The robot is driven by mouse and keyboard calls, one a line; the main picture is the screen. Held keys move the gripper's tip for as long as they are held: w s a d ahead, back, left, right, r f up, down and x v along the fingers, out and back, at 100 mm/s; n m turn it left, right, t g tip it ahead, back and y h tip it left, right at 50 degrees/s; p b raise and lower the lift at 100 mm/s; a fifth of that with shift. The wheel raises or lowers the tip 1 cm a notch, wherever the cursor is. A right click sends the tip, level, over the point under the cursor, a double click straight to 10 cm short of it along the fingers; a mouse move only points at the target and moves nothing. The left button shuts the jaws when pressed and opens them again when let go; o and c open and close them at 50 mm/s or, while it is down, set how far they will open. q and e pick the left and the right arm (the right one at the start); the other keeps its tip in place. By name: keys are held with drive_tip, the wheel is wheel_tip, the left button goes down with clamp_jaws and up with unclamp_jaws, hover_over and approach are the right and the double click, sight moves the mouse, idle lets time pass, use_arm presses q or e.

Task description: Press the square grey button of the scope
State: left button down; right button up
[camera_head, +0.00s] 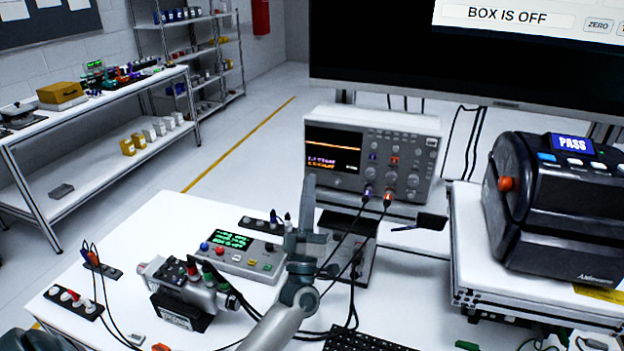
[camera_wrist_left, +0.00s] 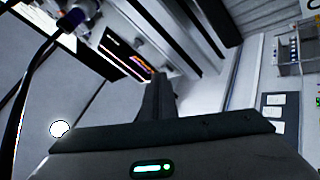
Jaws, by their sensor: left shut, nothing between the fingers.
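In the left wrist view, the shut fingers (camera_wrist_left: 156,98) lie just below the tilted scope screen (camera_wrist_left: 128,58). My right gripper is not in view.
Purple and orange plugs with black cables (camera_head: 388,200) hang from the scope's front, right of my gripper. A green-display box (camera_head: 240,255) and a motor (camera_head: 185,285) stand on the table at left. A black printer (camera_head: 560,205) stands at right.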

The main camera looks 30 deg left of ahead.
use_arm(q)
drive_tip(key=shift+s, duration=0.2)
drive_tip(key=shift+s+d, duration=0.1)
drive_tip(key=shift+s, duration=0.2)
idle(0.5)
drive_tip(key=shift+s+d+p, duration=0.25)
drive_tip(key=shift+s+p, duration=0.1)
drive_tip(key=shift+s, duration=0.6)
drive_tip(key=shift+s+d+p, duration=0.2)
drive_tip(key=shift+s+p, duration=0.15)
drive_tip(key=shift+s, duration=0.65)
drive_tip(key=shift+s+d+p, duration=0.25)
drive_tip(key=shift+s+p, duration=0.1)
drive_tip(key=shift+s, duration=0.6)
